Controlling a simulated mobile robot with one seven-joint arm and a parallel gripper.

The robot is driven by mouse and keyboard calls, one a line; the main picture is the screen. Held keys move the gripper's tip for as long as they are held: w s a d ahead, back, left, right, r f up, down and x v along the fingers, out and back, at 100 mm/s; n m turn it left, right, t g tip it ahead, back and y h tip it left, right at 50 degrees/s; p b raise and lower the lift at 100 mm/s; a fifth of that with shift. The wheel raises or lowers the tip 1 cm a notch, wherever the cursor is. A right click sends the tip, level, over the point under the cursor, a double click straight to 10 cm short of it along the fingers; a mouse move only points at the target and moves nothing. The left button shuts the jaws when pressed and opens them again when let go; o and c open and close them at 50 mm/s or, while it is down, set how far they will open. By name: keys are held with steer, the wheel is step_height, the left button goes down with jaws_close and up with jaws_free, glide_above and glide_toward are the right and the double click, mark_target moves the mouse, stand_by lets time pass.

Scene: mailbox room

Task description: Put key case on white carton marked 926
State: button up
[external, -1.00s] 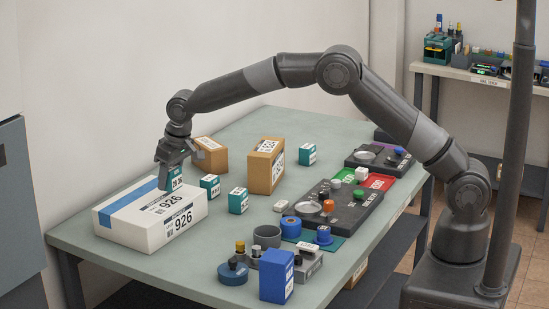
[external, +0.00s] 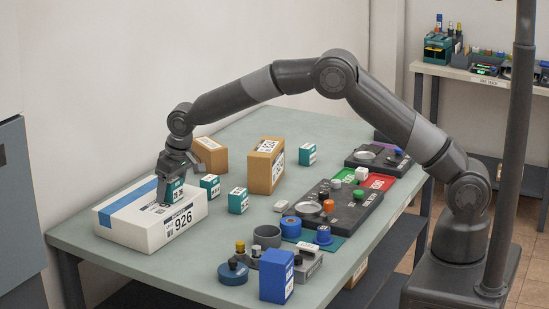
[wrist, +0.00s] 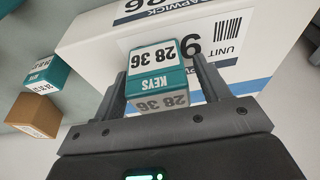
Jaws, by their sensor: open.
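The key case (external: 177,190) is a small teal box with a white label; in the wrist view the key case (wrist: 155,58) reads KEYS 28 36. It appears to rest upright on top of the white carton marked 926 (external: 135,232), near its back right part. The carton (wrist: 88,42) also shows below the case in the wrist view. My gripper (external: 172,181) points down over the carton with its fingers open on either side of the case. In the wrist view my gripper (wrist: 160,72) has the case between its two fingers.
Similar teal boxes (external: 210,186) (external: 238,201) stand right of the carton, close to it. Brown boxes (external: 210,156) (external: 265,165) stand behind. A dark tray (external: 345,212), a blue box (external: 276,278) and small round items are further right. Bare table lies in front of the carton.

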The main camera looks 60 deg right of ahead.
steer(key=v, duration=1.1)
steer(key=s+d+r, duration=0.7)
steer(key=s+r, duration=0.3)
steer(key=r, duration=0.1)
steer(key=s+d+r+t, duration=0.1)
steer(key=s+d+r, duration=0.15)
steer(key=s, duration=0.55)
steer(key=s+d+r, duration=0.1)
steer(key=s+d, duration=0.2)
steer(key=s, duration=0.5)
steer(key=s+d+r+t, duration=0.1)
steer(key=s+d, duration=0.2)
steer(key=s, duration=0.5)
steer(key=s+d+f, duration=0.1)
steer(key=s+f, duration=0.1)
steer(key=s, duration=0.4)
steer(key=s+d+f, duration=0.1)
steer(key=s+f, duration=0.2)
steer(key=s, duration=0.4)
steer(key=shift+s+d+f, duration=0.25)
steer(key=shift+f, duration=0.05)
